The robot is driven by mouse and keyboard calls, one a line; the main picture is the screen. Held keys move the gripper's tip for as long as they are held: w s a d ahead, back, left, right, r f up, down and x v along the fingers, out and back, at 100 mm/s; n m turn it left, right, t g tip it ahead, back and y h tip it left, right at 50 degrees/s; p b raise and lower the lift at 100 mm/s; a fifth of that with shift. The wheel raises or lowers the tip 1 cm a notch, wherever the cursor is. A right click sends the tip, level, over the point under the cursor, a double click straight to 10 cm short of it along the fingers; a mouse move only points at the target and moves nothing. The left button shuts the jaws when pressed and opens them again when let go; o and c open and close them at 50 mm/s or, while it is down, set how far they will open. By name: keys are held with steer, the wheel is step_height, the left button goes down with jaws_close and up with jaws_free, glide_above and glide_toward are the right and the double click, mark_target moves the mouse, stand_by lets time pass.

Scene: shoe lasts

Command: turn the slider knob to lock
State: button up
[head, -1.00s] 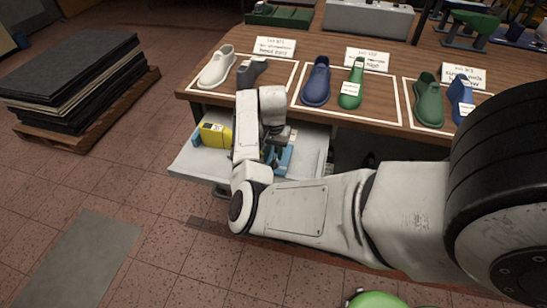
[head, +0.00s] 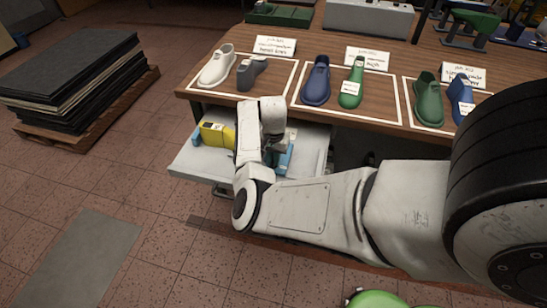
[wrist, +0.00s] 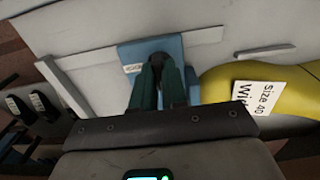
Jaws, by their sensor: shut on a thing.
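A blue block (wrist: 152,50) with a small white label lies in the open drawer; part of its blue also shows in the head view (head: 284,161). My gripper (wrist: 168,66) reaches down onto the block, its two dark green fingers close together over the block's middle. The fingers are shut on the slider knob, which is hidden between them. Which way the knob points and any lock mark cannot be made out.
A yellow shoe last (wrist: 262,92) with a size label lies right beside the blue block. The pale drawer (head: 200,168) stands open below the wooden table (head: 290,108). Several shoes and lasts stand on the table. Dark boards (head: 70,75) are stacked on a pallet at the left.

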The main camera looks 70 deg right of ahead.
steer(key=shift+m, duration=0.3)
jaws_close()
steer(key=m, duration=1.3)
steer(key=shift+b, duration=0.35)
steer(key=m, duration=0.4)
steer(key=shift+b, duration=0.35)
steer(key=shift+m, duration=0.3)
steer(key=o, duration=0.7)
jaws_free()
steer(key=shift+r, duration=0.1)
